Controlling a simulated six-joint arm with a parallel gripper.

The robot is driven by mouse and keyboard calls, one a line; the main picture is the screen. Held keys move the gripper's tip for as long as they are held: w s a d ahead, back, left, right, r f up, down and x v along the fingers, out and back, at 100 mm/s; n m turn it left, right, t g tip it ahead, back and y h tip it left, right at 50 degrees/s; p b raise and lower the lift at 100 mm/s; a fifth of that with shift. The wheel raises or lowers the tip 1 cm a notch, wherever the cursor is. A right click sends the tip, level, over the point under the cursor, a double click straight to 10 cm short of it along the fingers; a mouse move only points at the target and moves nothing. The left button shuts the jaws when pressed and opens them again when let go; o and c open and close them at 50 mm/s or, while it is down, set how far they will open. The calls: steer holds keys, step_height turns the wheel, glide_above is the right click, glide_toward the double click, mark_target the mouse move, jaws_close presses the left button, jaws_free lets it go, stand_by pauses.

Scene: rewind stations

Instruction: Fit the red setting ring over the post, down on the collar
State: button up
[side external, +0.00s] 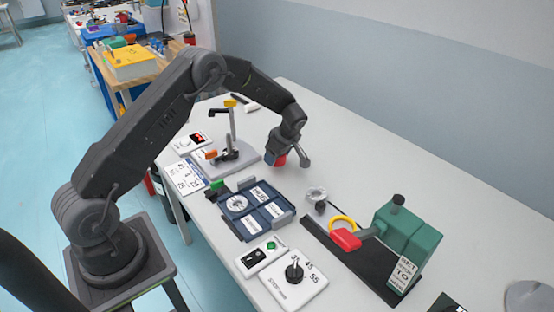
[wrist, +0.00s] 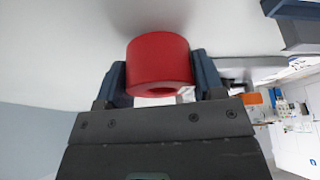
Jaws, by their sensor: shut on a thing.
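The red setting ring (wrist: 158,60) is a short, thick cylinder with a hole. In the wrist view it sits between the two dark blue fingers of my gripper (wrist: 160,78), which is shut on it. In the side view my gripper (side external: 286,154) holds the ring (side external: 280,160) up above the white table, with part of it hidden by the fingers. An upright metal post (side external: 232,124) stands on a grey base to the left of my gripper, apart from the ring. A collar on it is too small to make out.
A dark blue tray (side external: 232,224) with labelled compartments lies in front. A white selector box (side external: 300,288) is near the front edge. The table (side external: 400,180) behind is clear.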

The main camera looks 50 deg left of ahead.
step_height(320, 180, up, 8)
step_height(320, 180, up, 8)
glide_above(230, 139)
steer(key=shift+a+r, duration=0.1)
steer(key=shift+a, duration=0.35)
steer(key=shift+f, duration=2.9)
steer(key=shift+w+f, duration=0.1)
steer(key=shift+f, duration=3.95)
steer(key=o, duration=0.9)
steer(key=shift+o, duration=0.7)
